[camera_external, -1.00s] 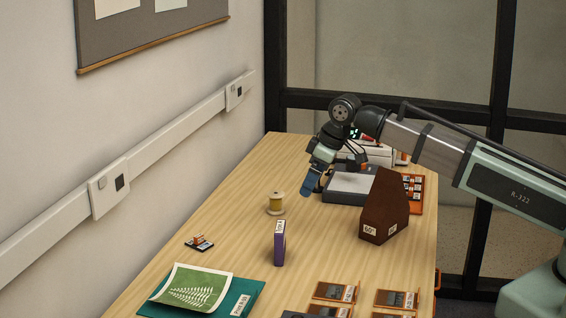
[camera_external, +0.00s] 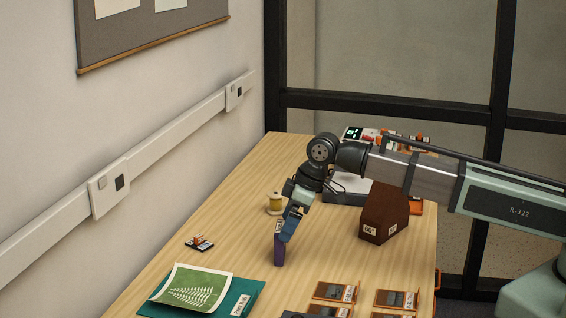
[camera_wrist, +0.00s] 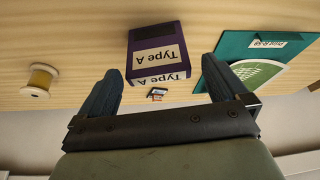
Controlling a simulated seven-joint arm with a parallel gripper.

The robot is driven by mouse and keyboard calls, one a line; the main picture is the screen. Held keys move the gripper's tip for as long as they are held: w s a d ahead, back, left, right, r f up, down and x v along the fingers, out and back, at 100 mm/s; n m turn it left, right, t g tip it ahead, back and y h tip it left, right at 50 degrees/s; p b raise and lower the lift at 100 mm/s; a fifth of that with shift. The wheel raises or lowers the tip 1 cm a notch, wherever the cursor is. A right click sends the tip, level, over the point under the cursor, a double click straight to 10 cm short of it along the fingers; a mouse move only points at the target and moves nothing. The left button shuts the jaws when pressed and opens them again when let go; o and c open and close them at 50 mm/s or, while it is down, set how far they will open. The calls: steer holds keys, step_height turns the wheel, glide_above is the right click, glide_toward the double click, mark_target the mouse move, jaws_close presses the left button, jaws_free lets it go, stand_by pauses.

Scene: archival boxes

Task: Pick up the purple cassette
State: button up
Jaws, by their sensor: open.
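The purple cassette (camera_external: 279,252) stands upright on the wooden table, with a white label at its top. In the wrist view the cassette (camera_wrist: 143,39) shows two labels reading "Type A" and lies ahead of and between the fingers. My gripper (camera_external: 285,236) is at the top of the cassette in the external view and covers part of it. In the wrist view my gripper (camera_wrist: 165,82) has its two blue fingers wide apart with nothing held between them. Whether a finger touches the cassette cannot be told.
A yellow spool (camera_external: 275,203) stands just behind the cassette. A teal folder (camera_external: 247,296) with a green fern print (camera_external: 190,288) lies at front left. A brown wedge-shaped block (camera_external: 384,212) stands to the right. Several orange-edged trays (camera_external: 335,291) lie at front right.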

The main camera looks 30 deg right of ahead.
mark_target(277, 239)
steer(key=shift+w+x, duration=0.15)
steer(key=shift+x, duration=1.5)
steer(key=shift+w+x, duration=0.1)
steer(key=shift+x, duration=1.6)
steer(key=shift+r, duration=0.1)
steer(key=c, duration=0.9)
steer(key=shift+o, duration=0.2)
steer(key=shift+r, duration=0.1)
